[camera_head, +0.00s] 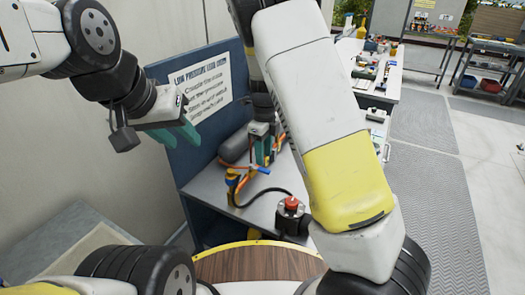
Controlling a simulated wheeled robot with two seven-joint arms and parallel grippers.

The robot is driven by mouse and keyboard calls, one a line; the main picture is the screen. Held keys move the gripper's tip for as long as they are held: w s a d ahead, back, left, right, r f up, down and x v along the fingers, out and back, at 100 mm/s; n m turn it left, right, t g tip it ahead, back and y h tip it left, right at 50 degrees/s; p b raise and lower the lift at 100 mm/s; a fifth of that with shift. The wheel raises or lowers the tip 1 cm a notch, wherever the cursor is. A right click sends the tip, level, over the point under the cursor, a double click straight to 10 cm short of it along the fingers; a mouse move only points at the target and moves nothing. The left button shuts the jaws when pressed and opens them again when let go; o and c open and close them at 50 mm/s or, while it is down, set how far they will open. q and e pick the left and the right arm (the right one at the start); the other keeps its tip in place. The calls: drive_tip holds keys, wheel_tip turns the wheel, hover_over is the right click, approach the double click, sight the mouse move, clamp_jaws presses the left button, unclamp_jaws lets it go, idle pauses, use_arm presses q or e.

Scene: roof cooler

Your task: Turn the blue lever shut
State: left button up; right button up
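A small yellow fitting with dark blue parts (233,184) stands on the grey bench, joined to an orange hose. My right gripper (267,148) reaches down over the bench, just behind and right of this fitting. Its teal fingers are beside a dark grey cylinder and the hose; whether they touch anything is unclear. My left gripper (179,132) hangs in the air in front of the blue back panel, left of the fitting. Its teal fingers look apart, with nothing between them.
A dark grey cylinder (234,146) lies at the back of the bench (208,186). A black pot with a red top (291,212) stands at the front right, with a black hose. The blue panel (171,86) bears a printed sign. My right arm hides the bench's right side.

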sight(265, 170)
drive_tip(key=shift+r, duration=1.4)
drive_tip(key=s+d+r+n+t, duration=0.2)
drive_tip(key=s+d+r+n, duration=0.2)
drive_tip(key=s+r+n, duration=0.2)
drive_tip(key=s+d+r+n+t+y, duration=0.1)
drive_tip(key=s+d+r+n+t, duration=0.1)
drive_tip(key=s+r+n, duration=0.4)
drive_tip(key=s+d+r+n+t+y, duration=0.1)
drive_tip(key=s+d+r+n, duration=0.4)
drive_tip(key=s+n, duration=0.6)
drive_tip(key=shift+s+d+r+n+t, duration=0.3)
drive_tip(key=shift+r+n+t, duration=0.3)
drive_tip(key=shift+r+n, duration=0.3)
